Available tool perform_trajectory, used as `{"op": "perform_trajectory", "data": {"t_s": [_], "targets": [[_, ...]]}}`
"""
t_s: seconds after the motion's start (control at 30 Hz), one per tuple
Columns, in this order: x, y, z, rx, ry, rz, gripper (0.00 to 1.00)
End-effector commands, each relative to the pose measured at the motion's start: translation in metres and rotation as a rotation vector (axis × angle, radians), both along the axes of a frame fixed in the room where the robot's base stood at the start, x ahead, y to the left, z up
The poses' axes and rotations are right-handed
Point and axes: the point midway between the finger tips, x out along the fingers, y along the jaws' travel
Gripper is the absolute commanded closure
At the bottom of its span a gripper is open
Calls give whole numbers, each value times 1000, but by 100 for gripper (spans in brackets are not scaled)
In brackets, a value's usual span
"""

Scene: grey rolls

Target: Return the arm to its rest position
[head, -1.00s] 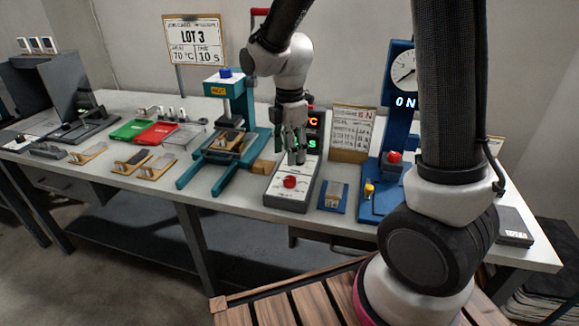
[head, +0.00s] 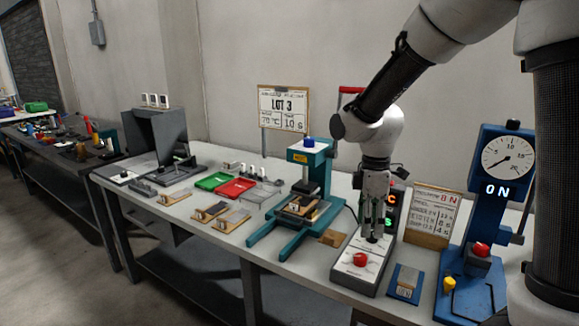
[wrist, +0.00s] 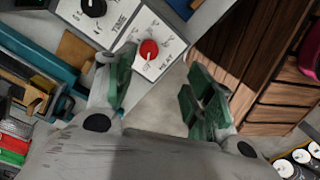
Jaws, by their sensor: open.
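My arm (head: 400,75) reaches out over the workbench and bends down at the wrist. My gripper (head: 373,225) points down above the back part of a grey control box with a red button (head: 360,259). In the wrist view my gripper (wrist: 163,88) has its green-padded fingers spread apart with nothing between them. The red button (wrist: 149,49) shows beyond the fingers, with a black dial (wrist: 94,7) beside it. I cannot tell the exact height of the fingertips over the box.
A teal press (head: 305,185) stands left of the control box. A blue gauge stand (head: 483,220) reading 0 N, a blue pad (head: 405,284) and a notice board (head: 432,214) are to the right. Green (head: 212,181) and red (head: 236,188) trays lie further left. Wooden slats (wrist: 265,70) show in the wrist view.

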Motion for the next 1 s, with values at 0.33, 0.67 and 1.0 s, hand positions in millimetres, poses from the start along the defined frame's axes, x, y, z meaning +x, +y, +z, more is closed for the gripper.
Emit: {"op": "perform_trajectory", "data": {"t_s": [0.33,0.67,1.0], "targets": [[-84,-61,51,-5,-43,-850,47],[-164,-121,102,150,-218,-1308,47],[-187,-143,130,252,-360,-1394,47]]}}
